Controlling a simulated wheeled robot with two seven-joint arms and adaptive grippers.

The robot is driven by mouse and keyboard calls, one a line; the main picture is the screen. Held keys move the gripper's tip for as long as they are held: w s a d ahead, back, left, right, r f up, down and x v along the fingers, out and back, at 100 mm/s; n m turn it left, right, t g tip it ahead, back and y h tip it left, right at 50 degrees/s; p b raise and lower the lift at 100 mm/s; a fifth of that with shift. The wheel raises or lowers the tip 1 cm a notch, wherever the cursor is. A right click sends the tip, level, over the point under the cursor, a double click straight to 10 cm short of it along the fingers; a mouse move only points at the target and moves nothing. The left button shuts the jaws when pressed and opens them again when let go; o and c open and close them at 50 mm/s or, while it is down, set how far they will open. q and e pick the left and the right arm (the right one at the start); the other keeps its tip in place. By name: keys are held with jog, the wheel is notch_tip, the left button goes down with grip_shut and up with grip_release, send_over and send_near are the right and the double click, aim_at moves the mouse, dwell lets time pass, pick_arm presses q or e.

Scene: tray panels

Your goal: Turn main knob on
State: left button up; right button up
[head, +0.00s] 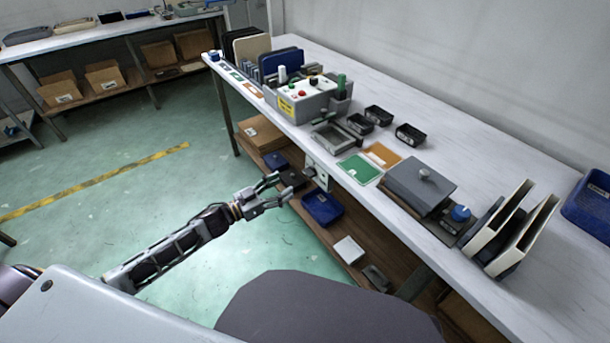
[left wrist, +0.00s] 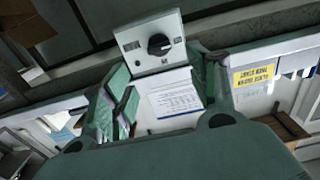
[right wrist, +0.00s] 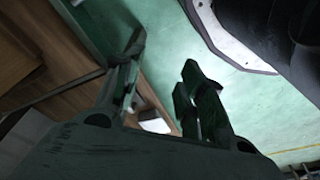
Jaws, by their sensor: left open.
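The main knob (left wrist: 159,44) is a black rotary knob on a light grey panel (left wrist: 132,48) in the left wrist view. Its grip bar looks roughly level in that view. In the head view the panel (head: 321,178) hangs at the bench's front edge, with the dark knob (head: 309,172) facing my left gripper (head: 283,187). The left gripper is open and empty, a short way out from the knob and not touching it. Its fingers frame the panel's lower part in the left wrist view. My right gripper (right wrist: 160,72) is open and empty, seen only in the right wrist view.
The white bench (head: 440,120) carries a grey control box (head: 295,101), black bins, a grey lidded box (head: 418,184) and upright panels. A lower shelf holds a blue bin (head: 322,207) near the left gripper. The green floor beside the arm is clear.

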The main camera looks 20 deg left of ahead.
aim_at(306, 174)
pick_arm(q)
jog(key=x, duration=0.5)
jog(key=shift+b, duration=0.4)
jog(key=shift+b+x, duration=0.3)
jog(key=shift+x, duration=1.45)
jog(key=shift+w+d, duration=0.45)
jog(key=shift+w, duration=0.05)
pick_arm(e)
jog(key=r, duration=0.3)
jog(key=shift+w+a+r, duration=0.15)
jog(key=shift+w+a, duration=0.15)
jog(key=shift+a, duration=0.1)
